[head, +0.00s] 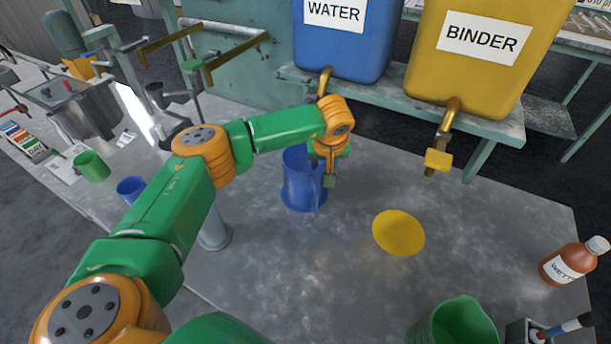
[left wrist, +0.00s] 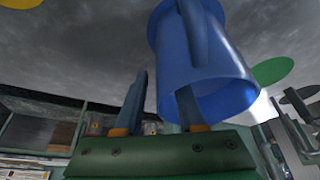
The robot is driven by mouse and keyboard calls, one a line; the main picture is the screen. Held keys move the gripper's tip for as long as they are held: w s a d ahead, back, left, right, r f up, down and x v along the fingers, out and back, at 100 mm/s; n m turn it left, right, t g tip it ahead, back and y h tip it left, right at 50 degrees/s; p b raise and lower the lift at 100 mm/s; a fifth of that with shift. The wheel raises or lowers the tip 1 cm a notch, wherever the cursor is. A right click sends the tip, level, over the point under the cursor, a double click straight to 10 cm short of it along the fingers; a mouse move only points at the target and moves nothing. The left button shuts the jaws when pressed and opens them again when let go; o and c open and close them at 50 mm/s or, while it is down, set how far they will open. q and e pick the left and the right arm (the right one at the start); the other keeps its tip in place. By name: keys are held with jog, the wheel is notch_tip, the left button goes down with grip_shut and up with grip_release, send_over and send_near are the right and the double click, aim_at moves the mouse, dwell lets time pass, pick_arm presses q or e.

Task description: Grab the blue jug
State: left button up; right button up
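The blue jug (head: 300,183) stands upright on the grey table below the blue water tank, its handle on the right side. My left gripper (head: 329,178) is over the table at the jug's right side, by the handle, and partly covers the jug. In the left wrist view the jug (left wrist: 215,65) appears upside down, with its handle (left wrist: 194,30) toward the camera. The fingers of my left gripper (left wrist: 160,103) are apart, with nothing visible between them. The right finger overlaps the jug's rim in the picture; contact cannot be told. My right gripper is out of view.
A blue WATER tank (head: 342,45) and a yellow BINDER tank (head: 480,65) with taps stand behind. A yellow disc (head: 398,232) lies on the table. A green jug (head: 458,325) and brown bottle (head: 568,263) are at right. A smaller blue cup (head: 131,189) is at left.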

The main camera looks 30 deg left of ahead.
pick_arm(q)
jog(key=shift+w+a+f, duration=0.2)
jog(key=shift+f, duration=0.45)
grip_shut()
dwell(0.9)
